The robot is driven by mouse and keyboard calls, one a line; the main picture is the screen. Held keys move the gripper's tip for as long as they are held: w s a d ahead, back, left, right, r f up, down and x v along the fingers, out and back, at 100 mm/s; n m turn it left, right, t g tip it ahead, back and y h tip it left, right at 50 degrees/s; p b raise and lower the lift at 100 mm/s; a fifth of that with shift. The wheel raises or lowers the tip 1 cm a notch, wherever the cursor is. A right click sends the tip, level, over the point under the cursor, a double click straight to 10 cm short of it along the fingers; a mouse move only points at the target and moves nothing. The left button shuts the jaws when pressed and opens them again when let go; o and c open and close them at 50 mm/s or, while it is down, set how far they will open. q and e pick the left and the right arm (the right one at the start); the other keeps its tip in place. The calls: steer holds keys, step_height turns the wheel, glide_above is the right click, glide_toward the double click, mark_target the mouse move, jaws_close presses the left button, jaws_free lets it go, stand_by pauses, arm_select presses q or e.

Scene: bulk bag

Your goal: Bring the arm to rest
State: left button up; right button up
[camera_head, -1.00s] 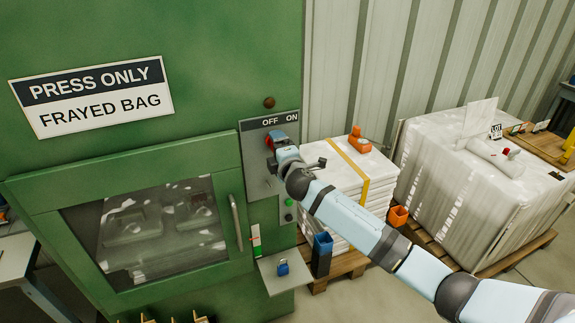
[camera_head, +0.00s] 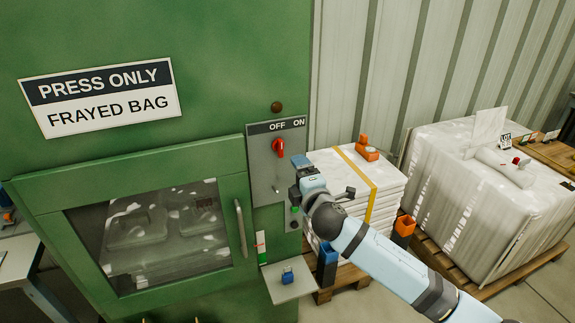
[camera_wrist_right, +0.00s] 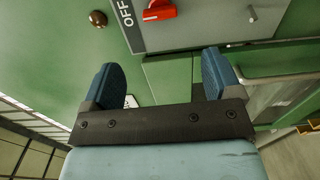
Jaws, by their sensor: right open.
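My right arm comes in from the lower right in the head view. My right gripper (camera_head: 299,164) is in front of the switch panel, below and to the right of the red knob (camera_head: 279,147), and apart from it. In the right wrist view the gripper (camera_wrist_right: 163,78) is open, with two blue fingers and nothing between them. The red knob also shows there (camera_wrist_right: 160,10), beyond the fingers, next to the OFF lettering. My left gripper is not in view.
The green press cabinet (camera_head: 215,60) fills the left, with a windowed door and a handle (camera_head: 240,228). A small shelf (camera_head: 290,291) holds a blue padlock (camera_head: 287,276). Stacked white bags (camera_head: 330,165) and a wrapped bulk bag (camera_head: 445,190) stand on pallets at right.

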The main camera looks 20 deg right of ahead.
steer(key=s+a+f+m+g+y, duration=0.1)
steer(key=s+f+m, duration=0.6)
steer(key=s+f, duration=0.7)
steer(key=s+a+f+m+g+y, duration=0.1)
steer(key=s+f+m+g, duration=0.5)
steer(key=s+f, duration=0.9)
steer(key=s+a+m, duration=0.1)
steer(key=s+m, duration=0.1)
steer(key=s, duration=0.3)
steer(key=shift+a+m+y, duration=0.3)
steer(key=shift+a, duration=0.05)
